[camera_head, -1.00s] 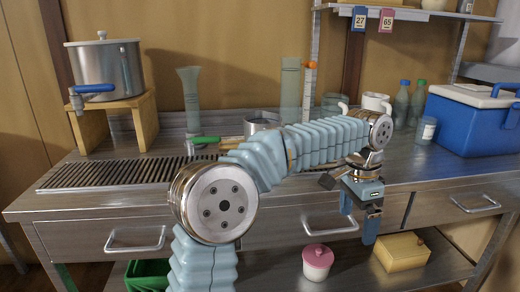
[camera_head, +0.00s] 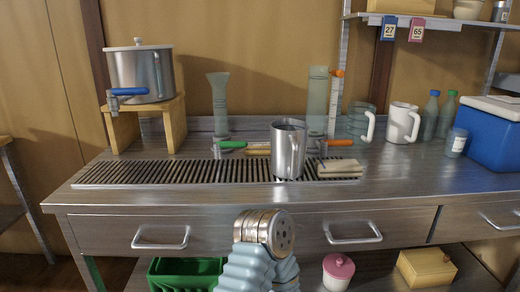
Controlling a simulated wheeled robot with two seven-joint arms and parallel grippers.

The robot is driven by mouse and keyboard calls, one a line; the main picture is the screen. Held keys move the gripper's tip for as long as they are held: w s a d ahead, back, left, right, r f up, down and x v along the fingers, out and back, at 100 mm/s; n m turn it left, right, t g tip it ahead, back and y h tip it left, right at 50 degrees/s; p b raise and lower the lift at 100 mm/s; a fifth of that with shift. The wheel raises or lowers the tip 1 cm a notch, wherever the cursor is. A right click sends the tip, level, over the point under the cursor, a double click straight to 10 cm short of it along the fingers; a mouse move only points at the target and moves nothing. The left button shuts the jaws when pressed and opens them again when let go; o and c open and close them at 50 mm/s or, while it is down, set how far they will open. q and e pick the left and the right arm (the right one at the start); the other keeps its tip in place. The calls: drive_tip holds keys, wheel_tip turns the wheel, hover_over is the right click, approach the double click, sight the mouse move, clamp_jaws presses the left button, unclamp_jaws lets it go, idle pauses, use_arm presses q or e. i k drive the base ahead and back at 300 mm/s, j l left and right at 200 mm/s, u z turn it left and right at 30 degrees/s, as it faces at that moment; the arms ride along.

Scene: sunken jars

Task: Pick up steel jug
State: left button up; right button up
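The steel jug (camera_head: 285,152) stands upright on the slotted drain grate of the steel counter, near the middle of the view. Part of one of my arms rises at the bottom centre, below the counter's front edge and apart from the jug. Neither of my grippers shows in this view.
Tall glass vessels (camera_head: 218,105) stand behind. A white mug (camera_head: 403,122) and blue cooler (camera_head: 490,138) are right. The front counter is clear.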

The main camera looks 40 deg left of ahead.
sight(289, 136)
drive_tip(key=i+u, duration=0.2)
drive_tip(key=u, duration=0.25)
drive_tip(key=i+u, duration=0.15)
drive_tip(key=u, duration=0.3)
drive_tip(key=i+l+u, duration=0.15)
drive_tip(key=u, duration=0.35)
drive_tip(key=k+j+z, duration=0.15)
